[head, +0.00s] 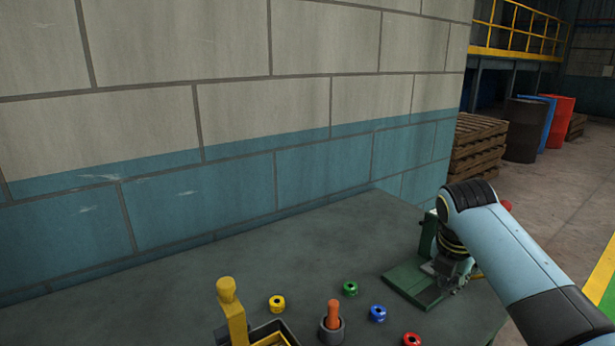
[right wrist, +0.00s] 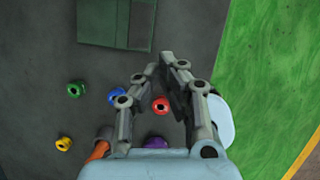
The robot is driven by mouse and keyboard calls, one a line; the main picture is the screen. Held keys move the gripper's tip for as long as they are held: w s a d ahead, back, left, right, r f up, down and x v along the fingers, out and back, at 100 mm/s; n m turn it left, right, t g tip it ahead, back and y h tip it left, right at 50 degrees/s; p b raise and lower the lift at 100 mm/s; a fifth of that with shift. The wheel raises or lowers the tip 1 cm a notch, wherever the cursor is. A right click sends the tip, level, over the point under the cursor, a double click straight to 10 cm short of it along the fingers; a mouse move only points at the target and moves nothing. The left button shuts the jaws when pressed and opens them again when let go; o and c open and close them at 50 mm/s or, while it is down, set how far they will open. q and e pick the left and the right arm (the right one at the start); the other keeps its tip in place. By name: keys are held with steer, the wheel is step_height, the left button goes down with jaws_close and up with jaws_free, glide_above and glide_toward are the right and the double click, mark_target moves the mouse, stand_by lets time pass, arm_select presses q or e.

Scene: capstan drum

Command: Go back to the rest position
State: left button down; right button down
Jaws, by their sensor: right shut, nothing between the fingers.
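My right gripper (head: 449,282) hangs from my blue-and-black arm at the right of the head view, in front of the green fixture. In the right wrist view its fingers (right wrist: 161,72) are closed with nothing between them. A red ring (right wrist: 161,105) shows below and between the finger links, on the table beneath, apart from the gripper. My left gripper is out of view.
The table (head: 300,255) carries yellow (head: 277,304), green (head: 350,288), blue (head: 378,313) and red rings, an orange peg (head: 333,314) in a dark holder and a yellow lever (head: 232,310). The green fixture (head: 412,288) stands near the right edge. A block wall (head: 230,110) is behind.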

steer(key=s+f+m, duration=0.2)
steer(key=s+m, duration=1)
steer(key=s, duration=0.5)
steer(key=s+a+r+m+y, duration=0.1)
steer(key=s+a+r+m, duration=0.15)
steer(key=s+m, duration=0.45)
steer(key=s+a+r+m+y, duration=0.1)
steer(key=s+r+m, duration=0.4)
steer(key=s, duration=0.4)
step_height(320, 180, down, 34)
steer(key=s+d+f+m+g+b, duration=0.1)
steer(key=s+d+b, duration=0.15)
steer(key=b, duration=0.55)
steer(key=s+f+b, duration=0.4)
steer(key=s+f, duration=0.5)
steer(key=f, duration=0.3)
steer(key=s+d+f+g+b, duration=0.1)
steer(key=s+f+b, duration=0.2)
steer(key=s+f, duration=0.6)
step_height(320, 180, down, 3)
steer(key=shift+s+f+b, duration=0.15)
steer(key=shift+b, duration=0.2)
